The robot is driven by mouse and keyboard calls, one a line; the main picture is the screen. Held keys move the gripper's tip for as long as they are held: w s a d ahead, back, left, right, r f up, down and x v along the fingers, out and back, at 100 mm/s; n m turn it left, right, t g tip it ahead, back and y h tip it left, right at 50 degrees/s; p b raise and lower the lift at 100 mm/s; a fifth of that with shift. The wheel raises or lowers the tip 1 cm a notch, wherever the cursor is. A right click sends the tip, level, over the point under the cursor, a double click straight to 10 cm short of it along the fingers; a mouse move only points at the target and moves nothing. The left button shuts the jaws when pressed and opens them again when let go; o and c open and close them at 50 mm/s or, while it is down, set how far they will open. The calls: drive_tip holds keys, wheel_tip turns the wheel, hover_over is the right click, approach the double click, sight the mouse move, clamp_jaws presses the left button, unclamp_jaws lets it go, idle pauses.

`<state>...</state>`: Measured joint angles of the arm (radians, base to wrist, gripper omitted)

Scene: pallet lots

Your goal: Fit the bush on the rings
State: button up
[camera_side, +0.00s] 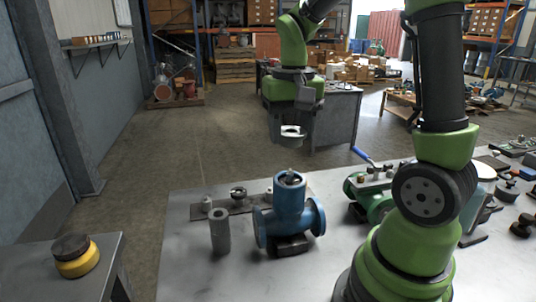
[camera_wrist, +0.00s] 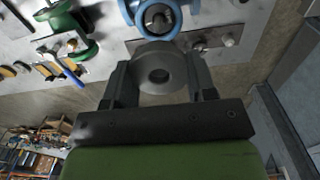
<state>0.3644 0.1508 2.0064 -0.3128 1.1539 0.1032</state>
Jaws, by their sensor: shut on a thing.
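My gripper (camera_side: 290,128) is shut on a grey metal bush (camera_side: 291,131) and holds it in the air above the bench. In the wrist view the bush (camera_wrist: 160,55) is a round piece with a central hole, between the two fingers (camera_wrist: 160,88). A blue flanged valve body (camera_side: 290,208) stands below the gripper on the bench, clearly apart from the bush. Its open top shows metal parts inside. The wrist view shows the valve (camera_wrist: 127,12) at the top edge, beyond the bush. I cannot make out the rings separately.
A grey cylinder (camera_side: 220,232) stands left of the valve. A dark flat plate (camera_side: 226,208) with small metal parts lies behind it. A green valve with a blue lever (camera_side: 362,154) is to the right. A yellow and black pot (camera_side: 76,257) sits on a separate table at left.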

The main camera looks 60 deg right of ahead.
idle(0.3)
drive_tip(key=shift+f, duration=2.35)
drive_tip(key=shift+f, duration=1.55)
drive_tip(key=o, duration=1.4)
drive_tip(key=shift+r, duration=3.5)
drive_tip(key=shift+a, duration=0.1)
